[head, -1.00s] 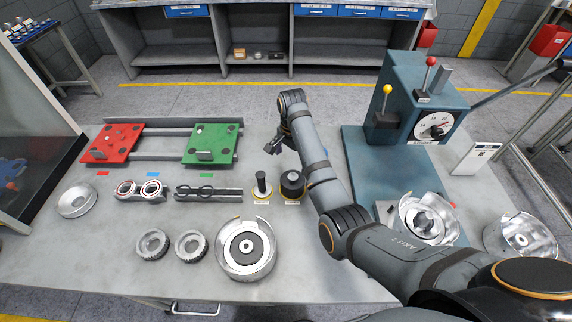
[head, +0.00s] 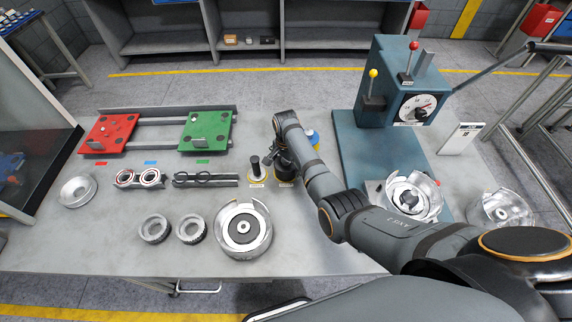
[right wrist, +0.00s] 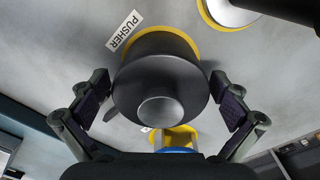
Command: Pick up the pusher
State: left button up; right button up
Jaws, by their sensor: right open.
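The pusher (right wrist: 158,62) is a black round piece with a grey centre, on a yellow ring with a label reading PUSHER. In the right wrist view it lies between the two fingers of my right gripper (right wrist: 158,95), which is open with a finger on each side and visible gaps. In the head view the pusher (head: 286,174) is partly hidden behind the right gripper (head: 276,159), which is down at it. My left gripper is not in view.
A black upright handle piece (head: 255,168) stands on a yellow ring just left of the pusher. A blue and yellow item (head: 313,138) is close behind. The teal press (head: 400,85) stands to the right. A silver housing (head: 243,232) lies in front.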

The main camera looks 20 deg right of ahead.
jog(key=c, duration=1.5)
jog(key=shift+c, duration=0.2)
